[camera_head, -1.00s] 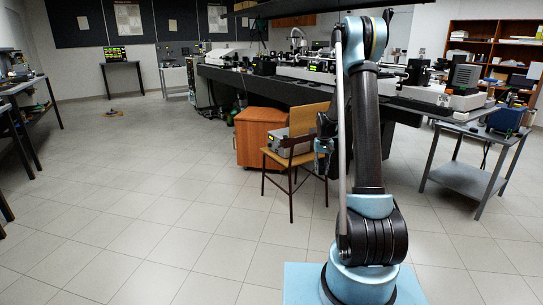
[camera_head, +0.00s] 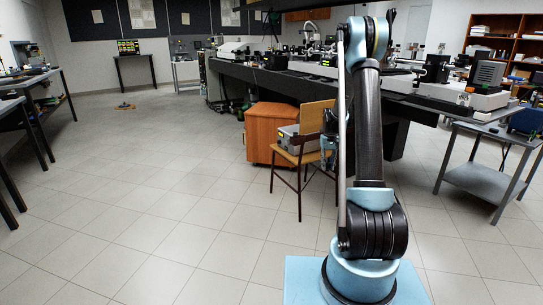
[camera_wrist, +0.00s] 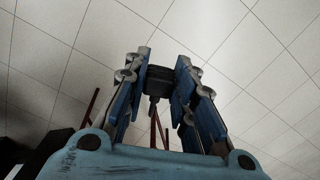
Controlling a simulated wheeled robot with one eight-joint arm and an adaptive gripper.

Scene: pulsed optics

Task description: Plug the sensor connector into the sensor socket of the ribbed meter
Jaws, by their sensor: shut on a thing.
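A thin dark stem hangs from the plug between the fingers. In the head view my gripper (camera_head: 329,150) is a small dark and blue shape in front of the wooden chair, partly behind my arm; the plug cannot be made out there. I cannot tell which instrument is the ribbed meter, and no sensor socket can be made out.
A wooden chair (camera_head: 317,116) carries a grey box (camera_head: 288,136) beside an orange cabinet (camera_head: 268,134). A long dark optics bench (camera_head: 300,88) runs behind them. A grey side table (camera_head: 484,182) stands right, dark benches (camera_head: 32,82) left. The tiled floor at left is open.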

